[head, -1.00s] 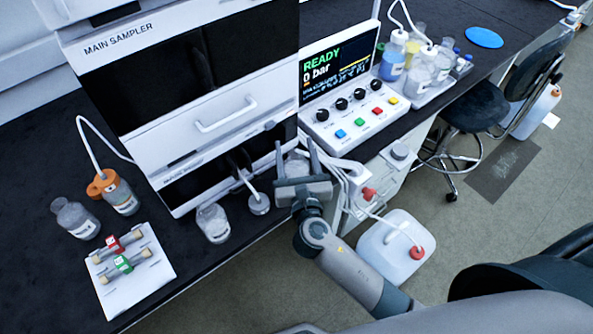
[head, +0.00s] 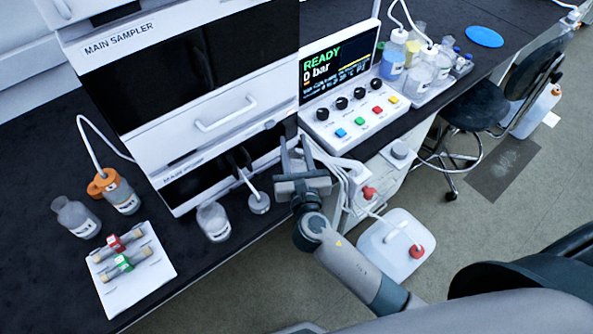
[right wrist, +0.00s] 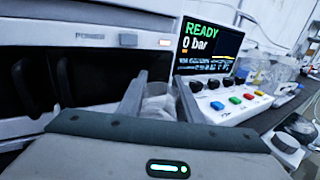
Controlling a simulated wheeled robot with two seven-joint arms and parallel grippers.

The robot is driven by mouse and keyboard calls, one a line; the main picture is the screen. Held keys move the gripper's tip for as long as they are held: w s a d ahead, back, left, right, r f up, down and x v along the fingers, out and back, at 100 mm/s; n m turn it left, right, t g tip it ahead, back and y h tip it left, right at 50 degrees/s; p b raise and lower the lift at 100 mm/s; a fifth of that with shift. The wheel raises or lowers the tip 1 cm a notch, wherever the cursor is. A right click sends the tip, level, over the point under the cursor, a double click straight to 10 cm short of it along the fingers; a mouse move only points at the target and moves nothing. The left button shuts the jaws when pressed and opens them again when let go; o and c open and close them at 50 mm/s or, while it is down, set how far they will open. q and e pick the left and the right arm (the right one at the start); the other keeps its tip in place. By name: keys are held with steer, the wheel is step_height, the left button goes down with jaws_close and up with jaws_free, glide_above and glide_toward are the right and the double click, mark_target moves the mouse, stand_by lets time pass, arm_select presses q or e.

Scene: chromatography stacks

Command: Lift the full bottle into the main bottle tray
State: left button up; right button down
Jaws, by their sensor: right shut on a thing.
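My right gripper (head: 295,152) is shut on a clear bottle (right wrist: 158,101) in front of the lower opening of the main stack. In the head view the fingers and palm hide most of this bottle. In the right wrist view it shows between the two fingers, and I cannot tell how full it is. A pale tray (head: 428,96) with several bottles stands right of the control panel; I cannot tell if it is the main bottle tray. My left gripper is not in view.
The main sampler stack (head: 195,65) rises behind the gripper, and the control panel (head: 355,120) stands to its right.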

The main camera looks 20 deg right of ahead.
steer(key=shift+r, duration=0.15)
steer(key=r, duration=0.1)
steer(key=s+d+r, duration=0.1)
steer(key=r, duration=0.1)
steer(key=d+r, duration=0.1)
steer(key=r, duration=0.1)
steer(key=shift+s+r+p, duration=0.2)
steer(key=shift+s+p, duration=0.05)
steer(key=shift+p, duration=0.05)
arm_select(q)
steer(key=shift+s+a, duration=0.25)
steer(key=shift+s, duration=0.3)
arm_select(e)
steer(key=s+d+r, duration=0.5)
steer(key=d, duration=0.2)
steer(key=shift+s+d+r, duration=0.2)
steer(key=shift+s, duration=0.1)
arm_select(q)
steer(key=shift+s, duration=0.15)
